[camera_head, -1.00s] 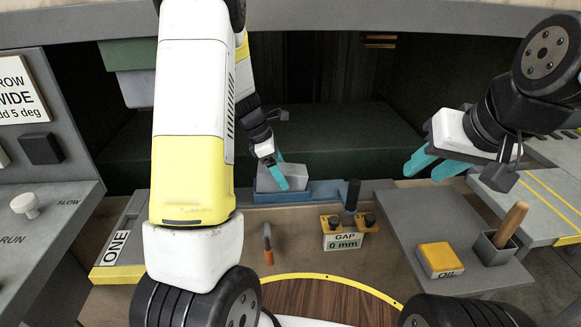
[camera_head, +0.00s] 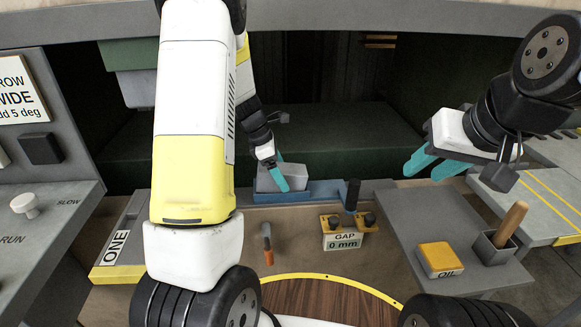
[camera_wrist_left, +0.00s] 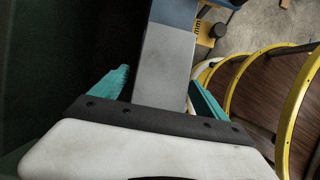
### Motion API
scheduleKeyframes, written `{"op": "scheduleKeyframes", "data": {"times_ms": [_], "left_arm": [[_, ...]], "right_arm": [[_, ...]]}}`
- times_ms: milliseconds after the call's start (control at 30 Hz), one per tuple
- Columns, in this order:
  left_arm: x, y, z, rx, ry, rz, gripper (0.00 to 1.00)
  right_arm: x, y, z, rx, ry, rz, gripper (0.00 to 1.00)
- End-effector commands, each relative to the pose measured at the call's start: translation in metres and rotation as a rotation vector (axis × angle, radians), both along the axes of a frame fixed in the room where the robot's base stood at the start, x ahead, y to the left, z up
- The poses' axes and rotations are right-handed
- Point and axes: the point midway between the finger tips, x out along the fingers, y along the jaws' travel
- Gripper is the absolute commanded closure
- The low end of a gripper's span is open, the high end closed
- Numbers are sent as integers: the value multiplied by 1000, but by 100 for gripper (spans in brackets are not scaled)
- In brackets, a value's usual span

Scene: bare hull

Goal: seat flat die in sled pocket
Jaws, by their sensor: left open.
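The flat die (camera_head: 296,179) is a grey block at the blue sled (camera_head: 326,189), at the back of the bench. My left gripper (camera_head: 277,174) is at the die, with a teal finger across its near side. In the left wrist view, the die (camera_wrist_left: 163,70) lies between the spread teal fingers, with a visible gap on its left. The sled's blue end (camera_wrist_left: 176,12) is beyond it. Whether the die sits fully in the pocket cannot be told. My right gripper (camera_head: 423,169) is open and empty, above the grey side table.
A dark upright handle (camera_head: 352,194) stands by the sled's right end. A yellow gap gauge (camera_head: 343,232) reads 0 mm in front. An orange-handled tool (camera_head: 267,243) stands left of it. A yellow oil pad (camera_head: 438,258) and a cup (camera_head: 497,247) are on the side table.

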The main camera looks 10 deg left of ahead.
Motion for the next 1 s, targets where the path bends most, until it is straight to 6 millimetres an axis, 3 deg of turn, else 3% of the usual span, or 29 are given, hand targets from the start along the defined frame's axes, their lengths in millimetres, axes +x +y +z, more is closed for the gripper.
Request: {"op": "scheduleKeyframes", "data": {"times_ms": [67, 467, 1000], "left_arm": [[0, 0, 0, 0, 0, 0, 20], [0, 0, 0, 0, 0, 0, 99], [1, -1, 11, -1, -4, 0, 100]], "right_arm": [[0, 0, 0, 0, 0, 0, 64], [0, 0, 0, 0, 0, 0, 64], [0, 0, 0, 0, 0, 0, 64]]}}
